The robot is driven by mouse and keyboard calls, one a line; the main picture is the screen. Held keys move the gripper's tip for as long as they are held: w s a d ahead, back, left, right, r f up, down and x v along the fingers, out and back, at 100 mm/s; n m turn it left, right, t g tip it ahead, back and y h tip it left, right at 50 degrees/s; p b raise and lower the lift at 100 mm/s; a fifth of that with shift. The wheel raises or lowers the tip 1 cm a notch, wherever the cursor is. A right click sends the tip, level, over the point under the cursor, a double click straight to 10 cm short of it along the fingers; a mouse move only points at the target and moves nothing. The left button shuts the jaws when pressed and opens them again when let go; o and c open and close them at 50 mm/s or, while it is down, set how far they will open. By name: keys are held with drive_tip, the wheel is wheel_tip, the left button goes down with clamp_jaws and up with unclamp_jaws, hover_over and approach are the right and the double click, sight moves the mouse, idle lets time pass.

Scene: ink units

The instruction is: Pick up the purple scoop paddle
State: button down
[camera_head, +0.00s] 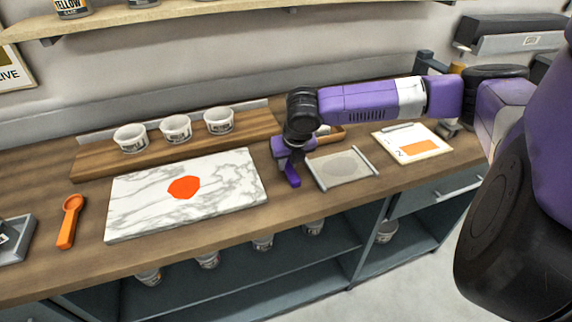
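My gripper (290,158) is at the end of my purple arm, pointing down over the counter between the marble slab and the grey screen tray. A purple piece hangs at its lower end, and I cannot tell whether it is a finger or a held tool. No separate purple scoop paddle shows clearly. An orange scoop paddle (70,220) lies on the counter at the left, well apart from my gripper. A small tan and purple item (331,135) lies behind my wrist, partly hidden.
A marble slab (142,205) with an orange ink patch (184,187) lies mid-counter. Behind it, three white cups (176,128) stand on a wooden riser (95,160). The screen tray (341,184) and a printed card (411,153) lie to the right. A grey tray (16,255) is far left.

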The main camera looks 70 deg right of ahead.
sight(288, 165)
idle(0.4)
wheel_tip(288, 165, up, 20)
idle(0.5)
drive_tip(key=c, duration=1.8)
unclamp_jaws()
clamp_jaws()
